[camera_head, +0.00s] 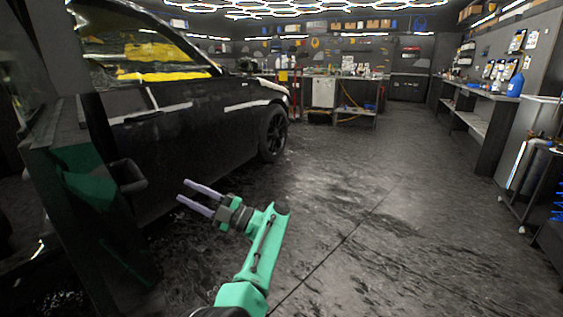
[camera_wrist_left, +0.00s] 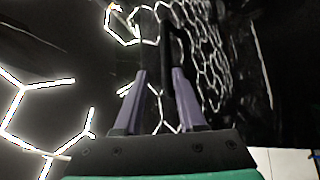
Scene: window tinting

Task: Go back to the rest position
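My left gripper (camera_head: 184,190) is in the lower middle of the head view, at the end of a green arm link. Its two purple fingers stand apart with nothing between them, pointing left toward the car's side. The left wrist view also shows my left gripper (camera_wrist_left: 159,73), with a clear gap between the fingers. My right gripper does not show in either view. The black car (camera_head: 190,120) stands at the left, behind the left gripper.
A dark panel (camera_head: 45,150) with a green patch, apparently an open car door, stands at the near left. A workbench (camera_head: 355,108) is at the back, and a long bench (camera_head: 480,92) lines the right. A cart (camera_head: 528,180) stands at the right. The middle floor is clear.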

